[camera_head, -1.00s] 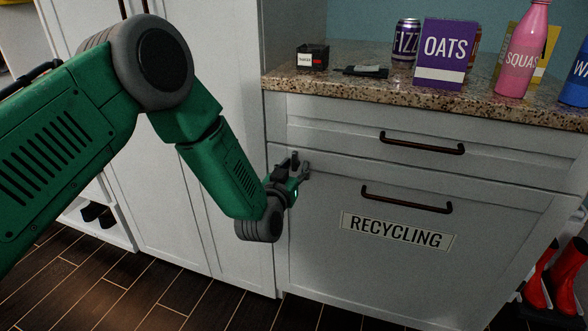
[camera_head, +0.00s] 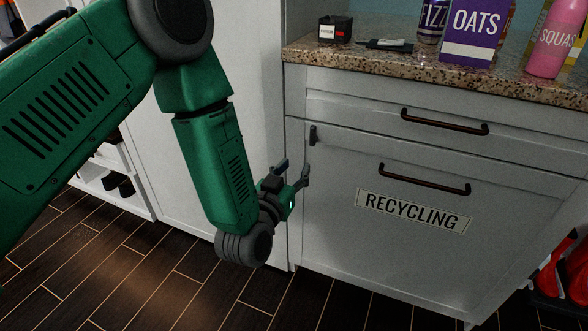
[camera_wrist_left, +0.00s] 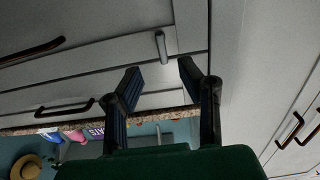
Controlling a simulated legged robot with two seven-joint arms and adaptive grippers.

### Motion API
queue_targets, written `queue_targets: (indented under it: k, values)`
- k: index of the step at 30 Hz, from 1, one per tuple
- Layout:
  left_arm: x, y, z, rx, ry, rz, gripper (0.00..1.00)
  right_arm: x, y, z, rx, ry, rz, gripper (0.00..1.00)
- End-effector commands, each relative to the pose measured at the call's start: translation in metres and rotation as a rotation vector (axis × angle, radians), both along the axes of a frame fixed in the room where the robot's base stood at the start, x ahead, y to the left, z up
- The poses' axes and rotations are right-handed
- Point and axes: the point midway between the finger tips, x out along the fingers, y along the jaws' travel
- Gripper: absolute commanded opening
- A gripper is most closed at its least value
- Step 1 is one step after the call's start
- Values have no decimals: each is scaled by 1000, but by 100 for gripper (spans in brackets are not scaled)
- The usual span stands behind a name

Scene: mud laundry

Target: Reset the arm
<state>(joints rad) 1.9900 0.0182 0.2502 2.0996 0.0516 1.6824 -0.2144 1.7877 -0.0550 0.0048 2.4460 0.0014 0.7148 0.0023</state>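My left gripper (camera_head: 294,178) is in front of the white cabinet's left edge, left of the drawer front labelled RECYCLING (camera_head: 413,210). In the left wrist view its two dark fingers (camera_wrist_left: 162,76) are spread apart, with nothing between them. A small grey latch or catch (camera_head: 312,135) is on the cabinet front, above the gripper in the head view. It also shows in the left wrist view (camera_wrist_left: 161,46), beyond the fingertips and apart from them. My green left arm reaches down from the upper left. My right gripper is not in view.
The granite counter (camera_head: 365,66) holds a small black box (camera_head: 335,30), an OATS box (camera_head: 475,30), a FIZZ can (camera_head: 431,18) and a pink bottle (camera_head: 552,38). Dark drawer handles (camera_head: 444,122) stick out. Red boots (camera_head: 570,275) stand at right. Floor is clear below the arm.

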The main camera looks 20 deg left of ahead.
Motion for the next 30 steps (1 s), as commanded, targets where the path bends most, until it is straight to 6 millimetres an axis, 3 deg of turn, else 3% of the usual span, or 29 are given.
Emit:
queue_targets:
  k: [10, 14, 17, 22, 25, 30]
  values:
    - [-1, 0, -3, 1, 12, -3, 33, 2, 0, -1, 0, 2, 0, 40]
    - [-17, 2, -37, 12, 138, -27, 33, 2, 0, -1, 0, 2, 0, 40]
    - [-50, 7, -88, 23, 343, -57, 33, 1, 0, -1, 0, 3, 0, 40]
    - [-143, 26, -175, 45, 772, -86, 33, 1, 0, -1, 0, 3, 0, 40]
    - [-200, 40, -206, 55, 991, -81, 33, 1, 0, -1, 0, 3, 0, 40]
    - [-285, 61, -231, 71, 1287, -56, 33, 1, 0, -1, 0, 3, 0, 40]
